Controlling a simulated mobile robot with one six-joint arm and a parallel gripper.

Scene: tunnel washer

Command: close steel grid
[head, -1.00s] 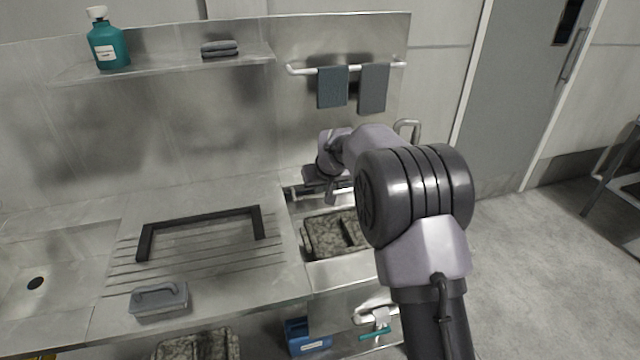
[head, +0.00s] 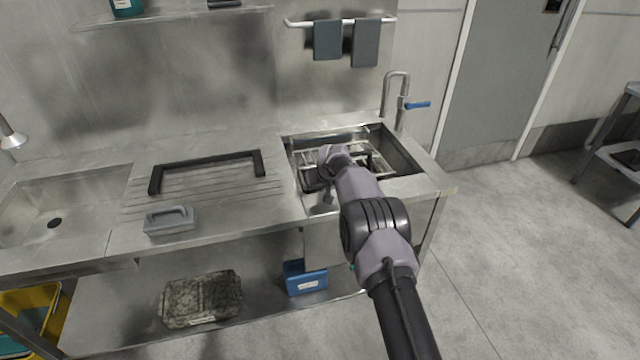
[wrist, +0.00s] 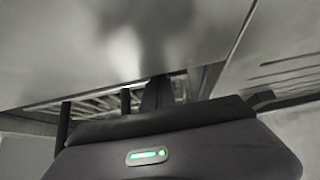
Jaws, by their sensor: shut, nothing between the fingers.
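The steel grid (head: 305,157) shows as light parallel bars in the right-hand basin (head: 405,155), partly covered by my arm. I cannot tell from the head view exactly how far it tilts. In the wrist view, bars of the grid (wrist: 105,105) show beyond my gripper, under a large smooth steel surface. My gripper (head: 314,180) is low at the basin's front left, over the grid area. It is shut and empty. Its fingertips show only partly in the wrist view (wrist: 165,95), and I cannot tell whether they touch the grid.
A tap with a blue lever (head: 417,105) stands behind the basin. A black frame (head: 208,168) and a grey handled block (head: 170,220) lie on the counter. A mottled block (head: 200,298) and a blue container (head: 305,278) are on the lower shelf.

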